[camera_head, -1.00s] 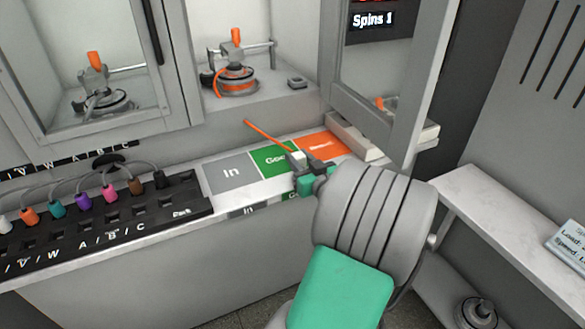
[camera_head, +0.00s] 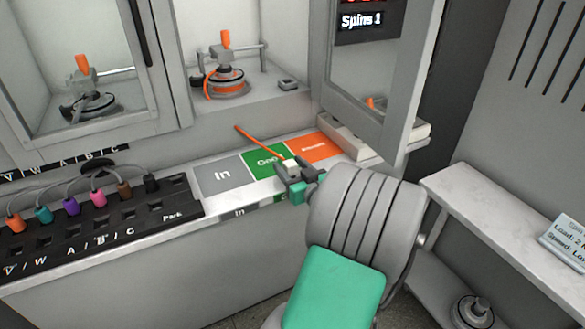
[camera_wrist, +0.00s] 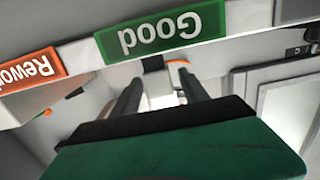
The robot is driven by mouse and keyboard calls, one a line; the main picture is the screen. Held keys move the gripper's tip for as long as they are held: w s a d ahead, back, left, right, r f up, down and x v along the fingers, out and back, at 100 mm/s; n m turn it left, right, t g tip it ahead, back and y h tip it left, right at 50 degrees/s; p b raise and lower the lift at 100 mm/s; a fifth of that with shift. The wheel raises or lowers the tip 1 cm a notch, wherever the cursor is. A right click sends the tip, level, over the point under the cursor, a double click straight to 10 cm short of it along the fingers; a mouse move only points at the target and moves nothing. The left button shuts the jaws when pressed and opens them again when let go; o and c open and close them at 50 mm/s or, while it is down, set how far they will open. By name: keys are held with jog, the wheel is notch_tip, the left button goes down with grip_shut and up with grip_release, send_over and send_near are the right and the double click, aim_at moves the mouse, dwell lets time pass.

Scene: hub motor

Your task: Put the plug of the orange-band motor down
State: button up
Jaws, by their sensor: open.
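The orange-band motor (camera_head: 228,84) sits in the open bay, held under an orange-handled clamp. A white plug (camera_head: 291,166) with an orange cable (camera_head: 256,141) is at the front edge of the green Good panel (camera_head: 264,161). My gripper (camera_head: 292,169) is open, with its fingers on either side of the plug. In the wrist view the two fingers (camera_wrist: 160,92) stand apart, with a pale block between them and the Good label (camera_wrist: 160,32) beyond. Whether the plug touches the panel is hard to tell.
A grey In panel (camera_head: 221,178) and an orange panel (camera_head: 313,146) flank the Good panel. A black rack of coloured plugs (camera_head: 120,215) is at left. An open door (camera_head: 395,95) stands above right. A white shelf (camera_head: 480,205) is at right.

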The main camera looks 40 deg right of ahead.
jog(key=shift+s+r, duration=0.1)
jog(key=shift+r, duration=0.15)
jog(key=f+v, duration=0.1)
jog(key=v, duration=1.1)
jog(key=w+a+f+n+g+y, duration=0.2)
jog(key=w+a+f+g+y, duration=0.2)
jog(key=a, duration=0.5)
jog(key=w+a+f+n+g+y, duration=0.3)
jog(key=w+a+f+g+y, duration=0.15)
jog(key=a, duration=0.55)
jog(key=s+a+r+m+g+h, duration=0.1)
jog(key=s+a+g, duration=0.4)
jog(key=a, duration=0.5)
jog(key=s+r+h, duration=0.1)
jog(key=s+h, duration=0.1)
jog(key=shift+s+m+g+h, duration=0.35)
jog(key=shift+s+m, duration=0.05)
jog(key=shift+a, duration=0.1)
